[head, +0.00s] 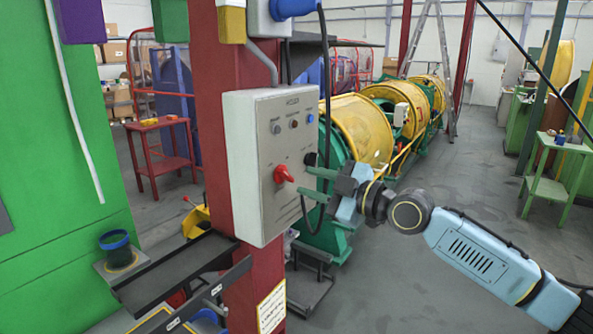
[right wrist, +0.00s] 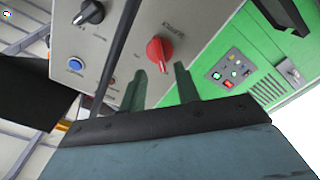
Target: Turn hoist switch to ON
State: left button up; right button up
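A grey control box (head: 272,160) is fixed to a dark red column. Its front face carries a red rotary knob (head: 283,174), which looks like the hoist switch; its small lettering is not readable. In the right wrist view the red knob (right wrist: 159,50) lies just beyond the fingertips, roughly between them. My right gripper (head: 302,180) is open, its two green fingers pointing at the box face just right of the knob. The fingers (right wrist: 160,70) are apart and hold nothing; I see no clear contact with the knob. My left gripper is not in view.
A black knob (head: 311,159) sits on the box right of the red one, close to the upper finger. A black cable (head: 327,100) hangs beside the box. Small buttons (head: 294,124) line its upper face. A dark shelf (head: 185,268) juts out below left.

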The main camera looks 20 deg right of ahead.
aim_at(289, 176)
jog(key=shift+p+x, duration=0.4)
jog(key=shift+x, duration=1.9)
grip_shut()
